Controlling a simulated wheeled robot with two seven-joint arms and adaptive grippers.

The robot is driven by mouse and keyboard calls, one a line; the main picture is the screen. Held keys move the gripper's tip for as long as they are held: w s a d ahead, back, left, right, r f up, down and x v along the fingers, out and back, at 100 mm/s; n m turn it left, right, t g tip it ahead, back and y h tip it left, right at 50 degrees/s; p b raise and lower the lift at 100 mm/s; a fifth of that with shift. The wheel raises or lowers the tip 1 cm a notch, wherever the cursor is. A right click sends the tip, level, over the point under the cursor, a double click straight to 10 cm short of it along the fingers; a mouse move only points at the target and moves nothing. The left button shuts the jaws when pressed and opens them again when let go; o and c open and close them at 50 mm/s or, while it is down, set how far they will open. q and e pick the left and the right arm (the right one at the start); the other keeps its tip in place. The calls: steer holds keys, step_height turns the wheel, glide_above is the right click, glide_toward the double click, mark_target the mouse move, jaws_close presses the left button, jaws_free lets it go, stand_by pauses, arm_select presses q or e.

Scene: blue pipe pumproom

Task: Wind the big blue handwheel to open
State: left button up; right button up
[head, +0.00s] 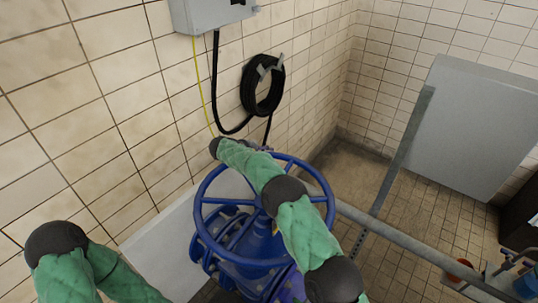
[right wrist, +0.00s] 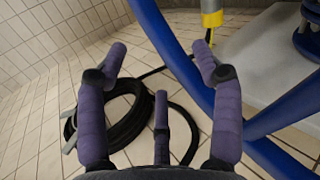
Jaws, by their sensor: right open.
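The big blue handwheel (head: 197,213) lies nearly flat on top of a blue valve body in the head view. My right arm reaches across it, and the right gripper (head: 262,148) is at its far rim, mostly hidden behind my wrist. In the right wrist view the right gripper (right wrist: 160,58) has its purple padded fingers spread apart, with nothing clasped between them. The blue rim (right wrist: 160,32) passes close by the right-hand finger; whether they touch I cannot tell. My left arm is low at the left in the head view; its gripper is out of frame.
A coiled black hose (head: 262,88) hangs on the tiled wall behind the wheel. A grey box (head: 208,14) with cables is above it. A grey rail (head: 395,150) and a large grey panel (head: 470,120) stand to the right. Open tiled floor lies between the wall and the rail.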

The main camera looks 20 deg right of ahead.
steer(key=x, duration=0.5)
steer(key=shift+a, duration=0.1)
steer(key=shift+a, duration=0.1)
jaws_close()
